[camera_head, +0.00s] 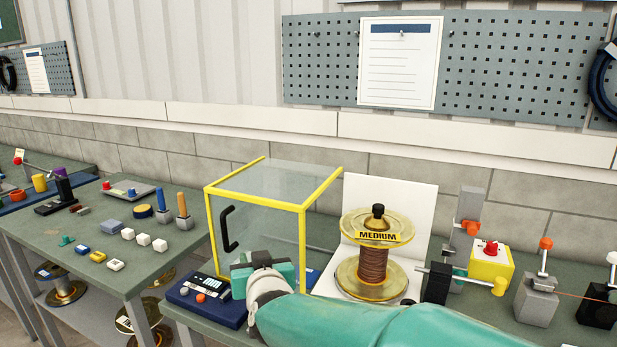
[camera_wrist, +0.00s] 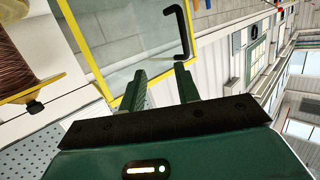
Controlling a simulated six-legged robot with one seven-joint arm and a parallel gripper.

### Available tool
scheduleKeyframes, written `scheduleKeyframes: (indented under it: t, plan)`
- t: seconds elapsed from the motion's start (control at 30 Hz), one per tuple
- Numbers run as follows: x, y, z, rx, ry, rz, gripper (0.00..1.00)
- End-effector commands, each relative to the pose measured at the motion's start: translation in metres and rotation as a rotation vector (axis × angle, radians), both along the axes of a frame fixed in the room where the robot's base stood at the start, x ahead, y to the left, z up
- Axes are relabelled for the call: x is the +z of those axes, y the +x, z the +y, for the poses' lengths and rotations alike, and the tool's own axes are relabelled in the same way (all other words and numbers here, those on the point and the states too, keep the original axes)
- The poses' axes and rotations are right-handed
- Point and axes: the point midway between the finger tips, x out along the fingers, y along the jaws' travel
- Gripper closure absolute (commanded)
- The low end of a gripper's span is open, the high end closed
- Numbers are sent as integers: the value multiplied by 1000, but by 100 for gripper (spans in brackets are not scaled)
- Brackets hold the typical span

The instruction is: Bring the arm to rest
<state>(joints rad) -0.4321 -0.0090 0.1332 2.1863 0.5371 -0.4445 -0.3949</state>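My gripper (camera_head: 264,268) is in front of the lower part of the yellow-framed clear guard box (camera_head: 304,215) in the head view. In the wrist view my gripper's fingers (camera_wrist: 162,84) stand apart with nothing visible between them. My teal arm reaches in from the lower right and hides part of the bench. The guard box has a black handle (camera_head: 227,229), which also shows in the wrist view (camera_wrist: 183,32). The spool labelled MEDIUM (camera_head: 373,263), with brass flanges and brown wire, stands right of the box.
A white panel (camera_head: 415,205) stands behind the spool. A yellow box with a red button (camera_head: 490,262) and grey clamp-like fixtures (camera_head: 536,300) are to the right. A blue panel with buttons (camera_head: 207,300) is at the bench's front left. The left bench (camera_head: 150,270) holds several small blocks.

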Motion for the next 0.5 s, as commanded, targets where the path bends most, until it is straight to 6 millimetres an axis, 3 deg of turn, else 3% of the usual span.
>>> scheduleKeyframes:
  t: [0.03,0.27,0.5]
  plan:
    - [7,-8,-22,5,-9,39,68]
    - [1,-66,-111,1,-81,290,68]
    - [-24,-159,-209,-123,-153,592,68]
